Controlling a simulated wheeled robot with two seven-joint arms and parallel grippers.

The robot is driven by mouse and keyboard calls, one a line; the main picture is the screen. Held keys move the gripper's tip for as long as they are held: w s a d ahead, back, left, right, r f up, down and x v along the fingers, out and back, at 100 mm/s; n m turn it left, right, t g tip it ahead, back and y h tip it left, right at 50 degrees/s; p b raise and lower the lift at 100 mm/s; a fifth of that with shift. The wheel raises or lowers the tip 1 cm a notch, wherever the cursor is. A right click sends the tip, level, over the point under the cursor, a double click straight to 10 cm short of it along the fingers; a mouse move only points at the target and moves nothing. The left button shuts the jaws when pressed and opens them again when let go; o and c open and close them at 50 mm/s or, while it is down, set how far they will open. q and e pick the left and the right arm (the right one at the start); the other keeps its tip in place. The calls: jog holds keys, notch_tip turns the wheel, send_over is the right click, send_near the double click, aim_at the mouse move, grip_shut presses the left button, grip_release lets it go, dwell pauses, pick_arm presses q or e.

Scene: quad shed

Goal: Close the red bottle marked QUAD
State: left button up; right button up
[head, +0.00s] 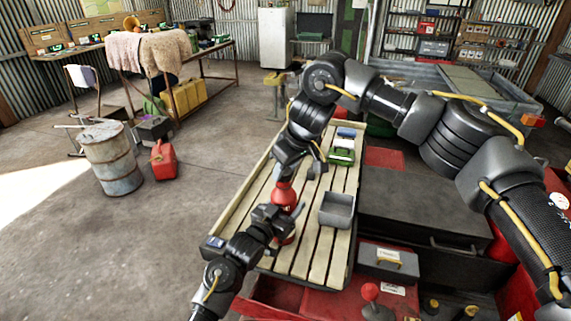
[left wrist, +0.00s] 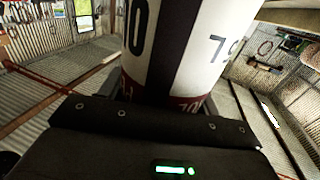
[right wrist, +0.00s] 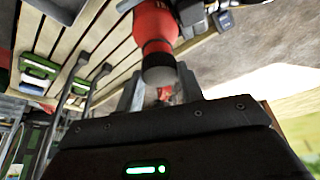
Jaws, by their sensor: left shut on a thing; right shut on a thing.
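The red bottle (head: 285,196) stands on the slatted wooden bench (head: 313,245). My left gripper (head: 279,222) is shut around its body from the left. In the left wrist view the bottle (left wrist: 180,45) fills the middle, with white and black panels, printed figures and a red band; I cannot read QUAD there. My right gripper (head: 287,172) is above the bottle, pointing down. In the right wrist view the red neck ends in a dark cap (right wrist: 158,70) between the fingers, and this gripper is shut on the cap. How far the cap is screwed on cannot be told.
A grey open bin (head: 337,210) stands right of the bottle on the bench. A green box (head: 343,150) and a blue item (head: 347,131) are at its far end. A red jerrycan (head: 163,160) and a rusty drum (head: 112,160) stand on the floor at left.

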jog(key=shift+f, duration=0.25)
jog(key=shift+f, duration=0.5)
dwell(0.4)
pick_arm(q)
grip_shut()
pick_arm(e)
jog(key=m, duration=0.2)
jog(key=m+h, duration=0.1)
jog(key=m, duration=0.1)
jog(key=shift+a+t+h, duration=0.15)
jog(key=shift+t+h, duration=0.15)
jog(key=shift+t, duration=0.1)
jog(key=m, duration=0.2)
jog(key=m+h, duration=0.1)
jog(key=m, duration=0.1)
jog(key=m+h, duration=0.1)
jog(key=m, duration=0.1)
jog(key=shift+s+a+t, duration=0.1)
jog(key=shift+a+t, duration=0.15)
jog(key=shift+t, duration=0.05)
jog(key=shift+d, duration=0.1)
jog(key=o, duration=0.9)
